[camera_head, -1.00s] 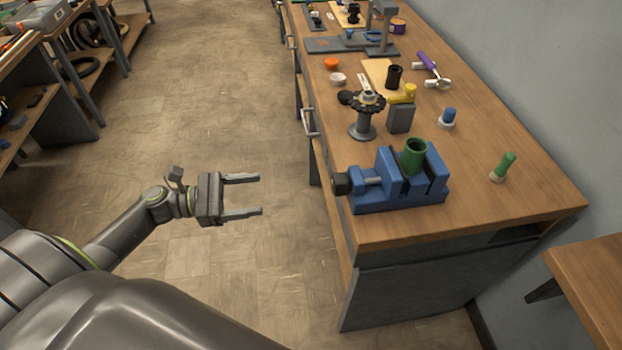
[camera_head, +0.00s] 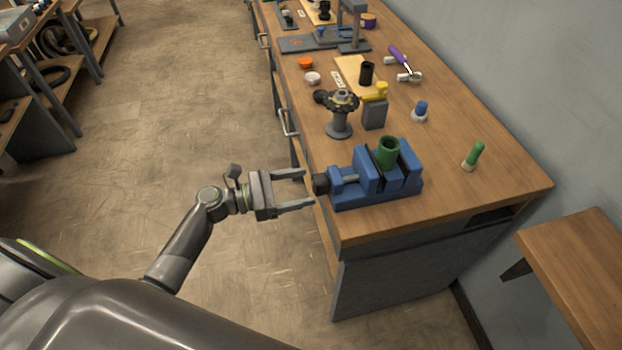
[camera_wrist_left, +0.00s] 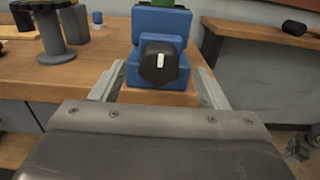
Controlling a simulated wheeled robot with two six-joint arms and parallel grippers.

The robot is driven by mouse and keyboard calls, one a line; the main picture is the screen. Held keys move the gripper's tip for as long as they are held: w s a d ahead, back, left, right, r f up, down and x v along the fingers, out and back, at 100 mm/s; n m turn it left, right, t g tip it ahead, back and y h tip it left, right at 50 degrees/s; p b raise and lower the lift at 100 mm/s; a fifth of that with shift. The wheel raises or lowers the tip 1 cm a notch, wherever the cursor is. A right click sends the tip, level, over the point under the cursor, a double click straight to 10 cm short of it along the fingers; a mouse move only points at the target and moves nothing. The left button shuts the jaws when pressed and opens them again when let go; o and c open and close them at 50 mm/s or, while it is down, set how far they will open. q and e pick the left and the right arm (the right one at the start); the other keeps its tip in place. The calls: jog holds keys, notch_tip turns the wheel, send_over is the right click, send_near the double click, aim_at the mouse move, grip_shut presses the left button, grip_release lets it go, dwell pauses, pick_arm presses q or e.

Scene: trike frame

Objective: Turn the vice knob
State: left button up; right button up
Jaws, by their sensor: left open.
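The blue vice (camera_head: 375,178) sits at the near end of the wooden workbench, with a green cylinder (camera_head: 388,152) in its jaws. Its black knob (camera_head: 320,184) faces left, over the bench's edge. My left gripper (camera_head: 308,189) is open, with its fingertips close to the knob. In the left wrist view the black knob (camera_wrist_left: 158,63), with a white mark pointing up, lies ahead between the two fingers. The blue vice (camera_wrist_left: 160,22) stands behind it. I cannot tell whether a finger touches the knob.
A dark grey spool-like stand (camera_head: 340,115) and a grey block with a yellow part (camera_head: 375,113) stand behind the vice. Open floor (camera_head: 170,120) lies left of the bench.

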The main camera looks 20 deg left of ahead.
aim_at(313, 184)
pick_arm(q)
jog(key=shift+x, duration=1.6)
jog(key=c, duration=1)
